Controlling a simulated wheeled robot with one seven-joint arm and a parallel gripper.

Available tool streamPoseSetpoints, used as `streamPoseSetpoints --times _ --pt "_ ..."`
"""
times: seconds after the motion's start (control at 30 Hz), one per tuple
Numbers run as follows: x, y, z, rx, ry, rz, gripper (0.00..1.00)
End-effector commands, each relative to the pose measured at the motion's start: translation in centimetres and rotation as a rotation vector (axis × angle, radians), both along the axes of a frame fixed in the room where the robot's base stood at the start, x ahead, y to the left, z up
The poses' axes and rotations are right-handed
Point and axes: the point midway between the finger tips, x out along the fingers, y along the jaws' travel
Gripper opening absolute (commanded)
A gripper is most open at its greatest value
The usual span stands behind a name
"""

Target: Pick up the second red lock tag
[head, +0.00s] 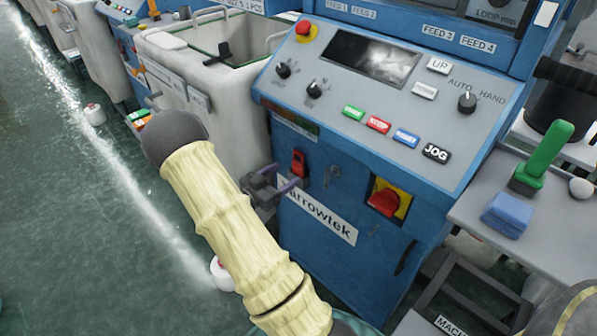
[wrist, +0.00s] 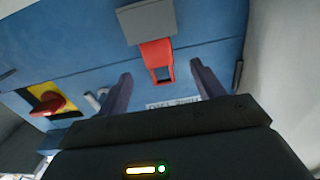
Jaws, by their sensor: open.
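A red lock tag (head: 299,163) hangs on the blue front of the machine cabinet, left of the red rotary switch. In the wrist view the red tag (wrist: 155,52) hangs below a grey plate (wrist: 161,20) and has an opening near its lower end. My gripper (head: 287,179) is at the cabinet front, just below and left of the tag. In the wrist view my gripper (wrist: 161,71) has its two purple-grey fingers apart, with the tag's lower end ahead of the gap. Nothing is held. I see no other tag of this kind clearly.
A red rotary switch on a yellow plate (head: 388,199) sits to the right on the cabinet. The sloped control panel (head: 375,95) overhangs above. A cream bin (head: 205,75) stands at left.

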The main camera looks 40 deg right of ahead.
Motion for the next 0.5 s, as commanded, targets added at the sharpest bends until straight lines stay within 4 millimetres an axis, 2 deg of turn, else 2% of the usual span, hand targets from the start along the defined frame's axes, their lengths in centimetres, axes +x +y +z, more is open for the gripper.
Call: streamPoseSetpoints --times 0.1,0.2,0.3,0.5 --pt "-0.3 -2.2 -0.3 -0.002 -0.001 -0.009 0.67" --pt "-0.1 -3.5 -0.2 -0.002 -0.002 -0.008 0.67" --pt "0.0 -4.2 -0.1 -0.001 -0.002 -0.007 0.67" --pt "0.0 -4.2 0.0 -0.001 -0.001 -0.005 0.67"
